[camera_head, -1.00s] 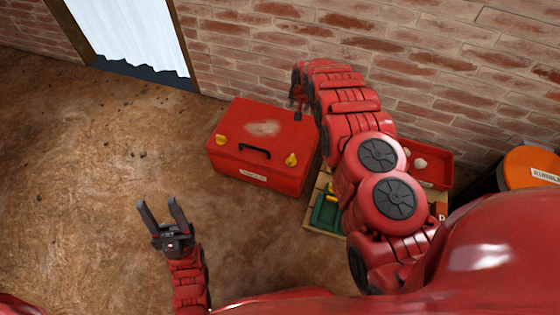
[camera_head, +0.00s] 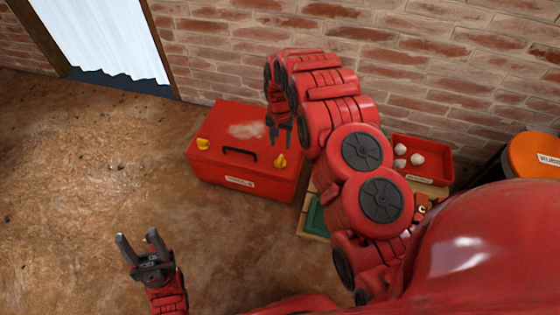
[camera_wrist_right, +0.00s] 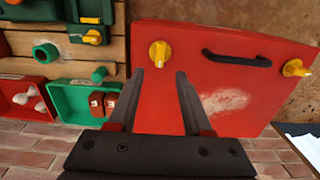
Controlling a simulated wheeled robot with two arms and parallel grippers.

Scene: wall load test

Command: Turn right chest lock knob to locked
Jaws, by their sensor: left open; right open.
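The red chest (camera_head: 225,178) stands on the floor against the brick wall, with a black handle (camera_head: 240,154) between two yellow knobs. The right lock knob (camera_head: 280,160) is near its right front corner; the left knob (camera_head: 203,143) is on the other side. My right gripper (camera_head: 281,134) is open and empty over the lid, a little behind the right knob. In the right wrist view the chest is turned around, and the right knob (camera_wrist_right: 160,53) shows just beyond and between the open fingertips (camera_wrist_right: 165,75). My left gripper (camera_head: 138,238) is open and empty, away from the chest.
A wooden board (camera_wrist_right: 60,50) with green fittings lies beside the chest, partly hidden by my right arm. A red bin (camera_head: 425,158) with white balls and an orange-lidded drum (camera_head: 535,155) stand further right. Floor left of the chest is clear.

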